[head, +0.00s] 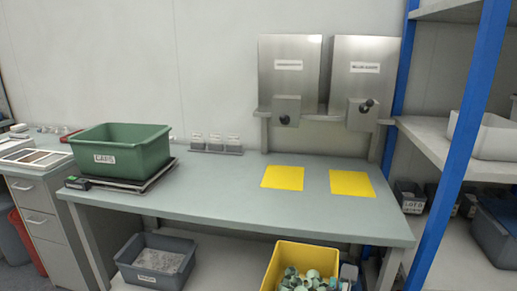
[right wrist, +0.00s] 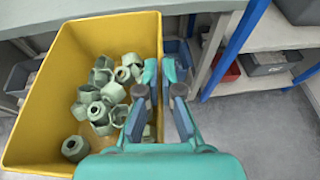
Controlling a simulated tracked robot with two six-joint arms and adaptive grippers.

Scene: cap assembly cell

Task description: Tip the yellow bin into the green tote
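The yellow bin (head: 308,249) is at the lower edge of the head view, in front of the table. In the right wrist view the yellow bin (right wrist: 48,92) fills the left half, with several pale green hollow caps (right wrist: 102,108) loose inside. My right gripper (right wrist: 160,72) has one finger inside and one outside the bin's right wall, and looks closed on its rim; the contact itself is partly hidden. The green tote (head: 125,149) stands upright on a scale at the table's left. My left gripper is not seen.
The scale (head: 152,182) carries the tote near the table's left end. A grey bin (head: 157,262) sits below. A blue-framed shelf rack (head: 462,145) stands at the right.

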